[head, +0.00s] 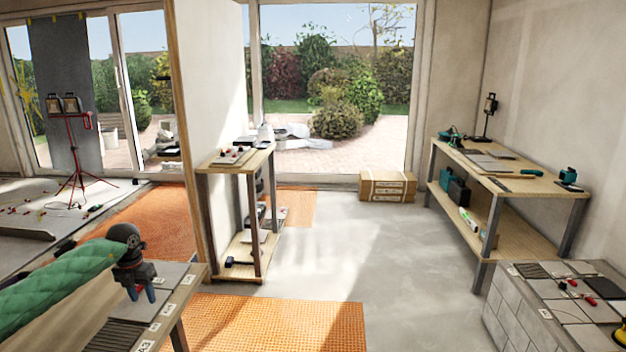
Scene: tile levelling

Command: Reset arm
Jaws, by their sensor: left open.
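My left arm comes in from the left in the head view, in a green padded sleeve. My left gripper (141,292) points down with its two blue fingertips apart, and nothing shows between them. It is over the near-left table (191,283), close above its top; I cannot tell whether the fingertips touch it. Dark ribbed tiles (113,335) and grey tiles with small white labels lie on that table. My right gripper is not in view.
A workbench (528,178) with tools stands at the right wall. A tiled block (520,312) with red-handled pieces is at the near right. A narrow shelf (240,168) stands by the partition. A cardboard box (388,186) sits by the window. The grey floor (400,260) between is clear.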

